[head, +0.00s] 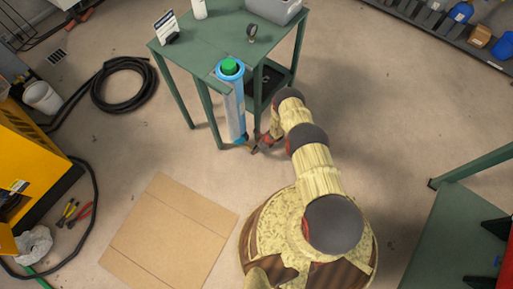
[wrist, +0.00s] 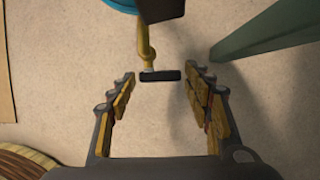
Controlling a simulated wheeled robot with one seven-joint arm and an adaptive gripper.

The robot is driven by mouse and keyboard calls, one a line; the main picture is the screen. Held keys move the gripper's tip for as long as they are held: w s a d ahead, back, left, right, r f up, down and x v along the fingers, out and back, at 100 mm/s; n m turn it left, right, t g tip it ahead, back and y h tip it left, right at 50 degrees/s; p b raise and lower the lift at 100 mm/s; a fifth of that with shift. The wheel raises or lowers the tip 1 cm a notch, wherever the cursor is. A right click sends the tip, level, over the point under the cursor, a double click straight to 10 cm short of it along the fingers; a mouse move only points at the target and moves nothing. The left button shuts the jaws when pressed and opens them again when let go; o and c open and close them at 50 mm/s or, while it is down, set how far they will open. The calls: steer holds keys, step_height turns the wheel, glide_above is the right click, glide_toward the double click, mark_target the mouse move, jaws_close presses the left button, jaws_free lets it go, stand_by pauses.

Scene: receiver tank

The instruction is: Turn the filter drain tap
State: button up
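The filter (head: 235,105) is a tall blue and clear cylinder with a green cap, upright at the front of the green table. In the wrist view, its blue bottom (wrist: 122,4) shows at the top edge. The drain tap (wrist: 160,75) hangs below it, with a brass stem and a black crossbar handle. My gripper (wrist: 161,81) is open, with its fingertips on either side of the black handle and a visible gap on both sides. In the head view, my gripper (head: 254,147) is low at the filter's foot, and the tap there is too small to make out.
The green table (head: 198,57) carries a sign, a gauge and a grey box. A table leg (wrist: 256,32) stands close right of my gripper in the wrist view. A cardboard sheet (head: 169,237) lies on the floor, with a black hose coil (head: 124,84) behind it.

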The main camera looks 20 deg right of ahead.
steer(key=c, duration=0.8)
steer(key=shift+o, duration=0.2)
steer(key=shift+a+r+p, duration=0.1)
steer(key=shift+r+p, duration=0.1)
steer(key=shift+p, duration=1.05)
steer(key=shift+s+f+h+p, duration=0.1)
steer(key=shift+h+p, duration=0.2)
steer(key=shift+p, duration=0.65)
steer(key=shift+f, duration=0.1)
steer(key=o, duration=1.2)
steer(key=shift+c, duration=0.2)
steer(key=v, duration=1.2)
steer(key=shift+s, duration=0.25)
